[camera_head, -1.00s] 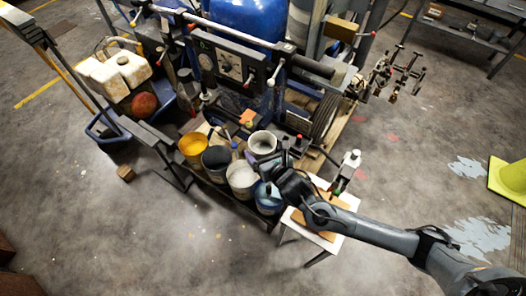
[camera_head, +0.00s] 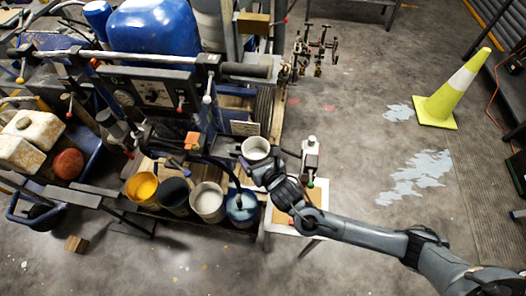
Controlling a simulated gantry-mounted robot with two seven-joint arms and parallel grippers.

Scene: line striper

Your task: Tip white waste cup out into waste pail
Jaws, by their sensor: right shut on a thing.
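My right gripper (camera_head: 260,172) is shut on the white waste cup (camera_head: 256,150), a pale, open-topped cup. The cup's mouth faces up toward the camera, and I cannot tell any slight tilt. Its inside looks grey. The cup is above and slightly right of a row of pails. The row has a yellow pail (camera_head: 143,188), a dark pail (camera_head: 173,195), a whitish pail (camera_head: 207,202) and a blue pail (camera_head: 242,207) closest to my gripper. I cannot tell which one is the waste pail. My left gripper is out of view.
The blue-tanked striper machine (camera_head: 153,35) stands behind the pails. A small white table (camera_head: 283,227) holding a bottle-like device (camera_head: 311,158) is under my right arm. A yellow-green cone (camera_head: 452,90) stands far right. The floor at right is open.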

